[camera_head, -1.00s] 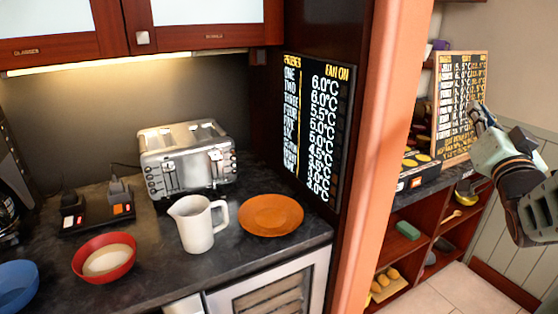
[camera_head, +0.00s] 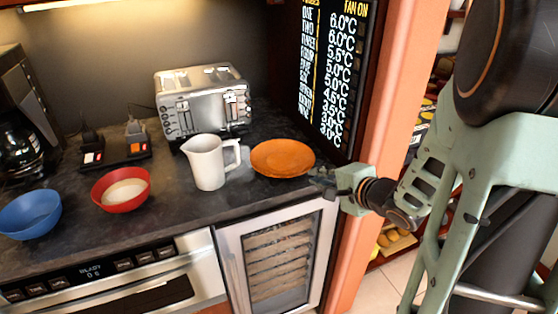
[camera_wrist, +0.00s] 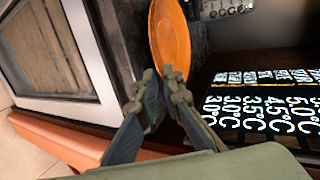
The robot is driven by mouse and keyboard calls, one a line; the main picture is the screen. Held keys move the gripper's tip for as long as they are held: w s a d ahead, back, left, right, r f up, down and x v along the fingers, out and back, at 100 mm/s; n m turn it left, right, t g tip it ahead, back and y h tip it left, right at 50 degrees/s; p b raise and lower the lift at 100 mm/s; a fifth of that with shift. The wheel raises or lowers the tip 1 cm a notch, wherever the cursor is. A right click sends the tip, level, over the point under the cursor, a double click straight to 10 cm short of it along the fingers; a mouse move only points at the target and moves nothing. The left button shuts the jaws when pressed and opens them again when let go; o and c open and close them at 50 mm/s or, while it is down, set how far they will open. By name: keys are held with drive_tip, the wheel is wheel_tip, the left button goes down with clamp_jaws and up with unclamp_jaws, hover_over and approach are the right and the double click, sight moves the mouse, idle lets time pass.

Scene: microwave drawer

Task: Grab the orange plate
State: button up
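The orange plate (camera_head: 283,157) lies on the dark counter near its right end, right of the white jug. In the wrist view the plate (camera_wrist: 171,38) shows at a steep angle beyond my fingertips. My gripper (camera_head: 322,174) is at the plate's right edge, just over the counter's right end. In the wrist view my gripper (camera_wrist: 158,76) has a narrow gap between its fingertips, with the near rim of the plate at or just beyond that gap. I cannot tell whether the fingers touch the rim.
The white jug (camera_head: 208,163) stands close left of the plate. A toaster (camera_head: 203,100) is behind. A red bowl (camera_head: 121,189) and a blue bowl (camera_head: 30,214) stand further left.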

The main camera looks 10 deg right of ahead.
sight(298, 179)
drive_tip(key=b+x, duration=0.1)
drive_tip(key=x, duration=0.3)
drive_tip(key=shift+w+a+f, duration=0.1)
drive_tip(key=shift+w+f, duration=0.05)
drive_tip(key=shift+w, duration=0.05)
drive_tip(key=b+x, duration=0.1)
drive_tip(key=x, duration=0.4)
drive_tip(key=shift+a+f+b, duration=0.1)
drive_tip(key=shift+a+b, duration=0.15)
drive_tip(key=shift+b, duration=0.05)
clamp_jaws()
